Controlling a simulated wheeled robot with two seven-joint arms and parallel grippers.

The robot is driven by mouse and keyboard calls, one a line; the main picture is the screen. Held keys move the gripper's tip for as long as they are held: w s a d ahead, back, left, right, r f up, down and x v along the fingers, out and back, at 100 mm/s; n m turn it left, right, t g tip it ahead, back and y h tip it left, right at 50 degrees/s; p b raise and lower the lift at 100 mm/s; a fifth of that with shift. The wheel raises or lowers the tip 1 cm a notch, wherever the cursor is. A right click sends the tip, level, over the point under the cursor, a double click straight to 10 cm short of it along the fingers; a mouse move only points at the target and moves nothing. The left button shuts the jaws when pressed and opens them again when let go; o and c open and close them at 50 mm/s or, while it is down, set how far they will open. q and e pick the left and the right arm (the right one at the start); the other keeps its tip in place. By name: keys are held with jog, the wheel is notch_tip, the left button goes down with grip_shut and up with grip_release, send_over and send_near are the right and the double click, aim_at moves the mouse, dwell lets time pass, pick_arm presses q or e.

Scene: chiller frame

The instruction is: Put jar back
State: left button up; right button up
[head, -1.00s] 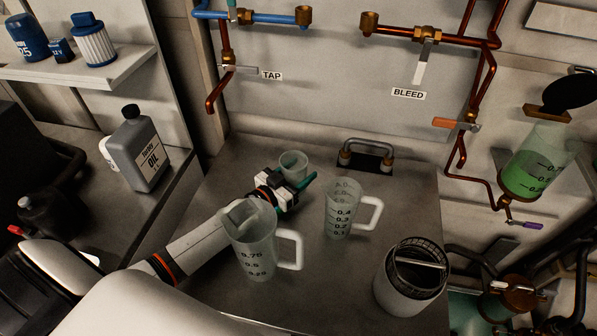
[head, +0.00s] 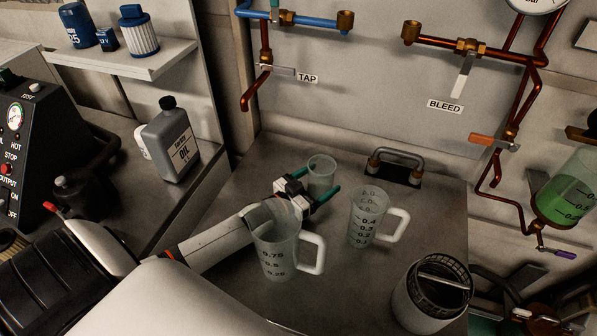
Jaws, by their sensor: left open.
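A small clear jar (head: 321,170) stands upright on the grey metal worktop in the head view, toward the back left. My left gripper (head: 314,184) is open, with green fingertips on either side of the jar's near part. I cannot tell whether the fingers touch it. A larger measuring jug (head: 278,250) with a handle stands in front of my left arm and hides part of it. A second jug (head: 367,222) with a handle stands to the right of the gripper. My right gripper is not in view.
A white canister with a dark mesh top (head: 436,290) stands at the front right. A metal handle (head: 395,166) sits at the worktop's back. A grey oil bottle (head: 170,145) stands on the left bench. Copper pipes with valves (head: 467,47) run along the wall.

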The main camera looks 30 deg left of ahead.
pick_arm(q)
jog(key=v, duration=0.9)
jog(key=shift+s+a+b, duration=0.1)
jog(key=shift+s+b, duration=0.15)
jog(key=shift+b, duration=0.05)
dwell(1.0)
